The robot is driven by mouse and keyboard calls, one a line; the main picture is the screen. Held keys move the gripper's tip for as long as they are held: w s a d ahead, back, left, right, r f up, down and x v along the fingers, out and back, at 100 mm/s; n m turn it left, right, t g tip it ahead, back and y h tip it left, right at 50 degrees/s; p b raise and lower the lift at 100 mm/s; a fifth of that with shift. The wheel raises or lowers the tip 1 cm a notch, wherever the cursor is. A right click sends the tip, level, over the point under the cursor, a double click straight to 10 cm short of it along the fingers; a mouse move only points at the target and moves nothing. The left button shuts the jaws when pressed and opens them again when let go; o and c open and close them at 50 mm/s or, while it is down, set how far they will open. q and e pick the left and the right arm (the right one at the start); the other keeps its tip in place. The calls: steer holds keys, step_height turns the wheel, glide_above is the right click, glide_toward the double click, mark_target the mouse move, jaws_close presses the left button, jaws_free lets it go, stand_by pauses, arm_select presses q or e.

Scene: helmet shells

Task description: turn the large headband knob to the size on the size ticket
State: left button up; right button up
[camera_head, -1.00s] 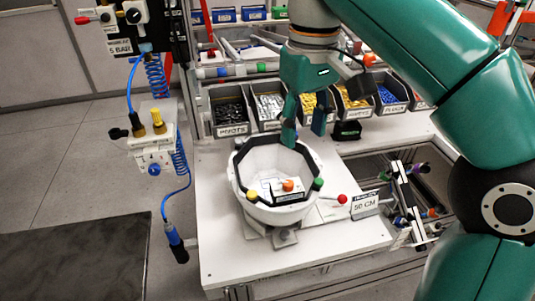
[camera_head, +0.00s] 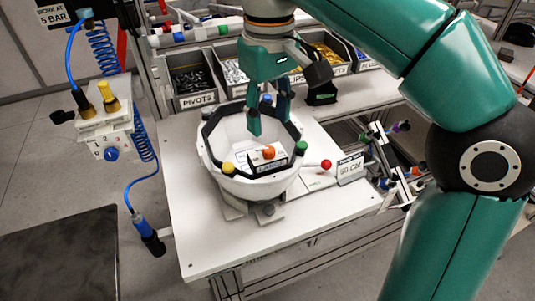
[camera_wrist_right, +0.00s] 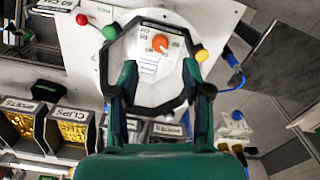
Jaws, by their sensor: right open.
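The white helmet shell (camera_head: 209,165) lies open side up on a stand on the bench, with a dark band around its rim. Inside it is a white plate with the orange knob (camera_head: 268,153); the knob also shows in the right wrist view (camera_wrist_right: 160,43). My left gripper is out of view.
Yellow (camera_head: 228,168) and green (camera_head: 301,148) knobs sit on the shell's rim. A red ball (camera_head: 326,164) is beside the shell. Parts bins (camera_head: 197,100) stand behind. An air unit (camera_head: 105,130) with blue hoses hangs at left. The front bench top is clear.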

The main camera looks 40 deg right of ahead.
mark_target(268, 149)
step_height(268, 149, down, 7)
steer(key=shift+r+b, duration=0.1)
steer(key=shift+b, duration=0.45)
jaws_close()
steer(key=shift+a, duration=0.2)
steer(key=shift+d, duration=0.15)
